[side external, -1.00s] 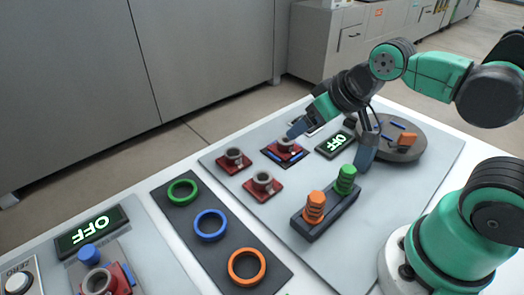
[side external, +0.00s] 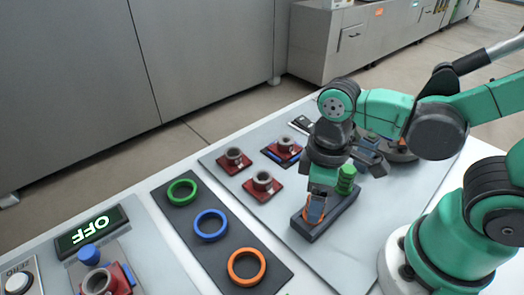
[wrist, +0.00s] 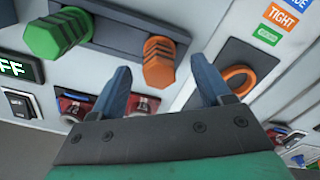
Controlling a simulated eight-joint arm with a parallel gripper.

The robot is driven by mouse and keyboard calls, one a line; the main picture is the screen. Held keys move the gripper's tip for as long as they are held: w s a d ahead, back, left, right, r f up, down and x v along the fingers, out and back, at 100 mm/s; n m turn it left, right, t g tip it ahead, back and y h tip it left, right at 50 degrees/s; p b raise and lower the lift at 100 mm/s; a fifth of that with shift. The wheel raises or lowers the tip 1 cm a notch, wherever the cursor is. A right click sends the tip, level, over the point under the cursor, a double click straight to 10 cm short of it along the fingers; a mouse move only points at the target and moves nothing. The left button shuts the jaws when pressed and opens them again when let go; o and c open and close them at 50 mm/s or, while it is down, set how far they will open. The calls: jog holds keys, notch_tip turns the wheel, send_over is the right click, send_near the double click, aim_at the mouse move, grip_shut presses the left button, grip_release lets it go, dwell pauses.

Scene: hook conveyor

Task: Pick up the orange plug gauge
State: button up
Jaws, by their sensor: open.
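The orange plug gauge (wrist: 158,62) stands in a dark holder (side external: 340,213) beside the green plug gauge (side external: 346,181). In the wrist view it shows whole, with ridged sides and a hexagonal end. It lies between the lines of my two fingers, just beyond their tips, apart from both. The green plug gauge (wrist: 58,36) is left of it in that view. In the side view my gripper (side external: 317,203) is over the orange gauge and hides most of it. My gripper (wrist: 163,78) is open and empty.
A dark tray with green (side external: 182,190), blue (side external: 210,224) and orange (side external: 246,266) rings lies left of the holder. Red fixtures with grey collars (side external: 263,182) stand behind it. A round turntable is partly hidden behind my arm.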

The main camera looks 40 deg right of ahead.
jog(key=shift+f, duration=1.3)
jog(key=shift+c, duration=0.2)
grip_shut()
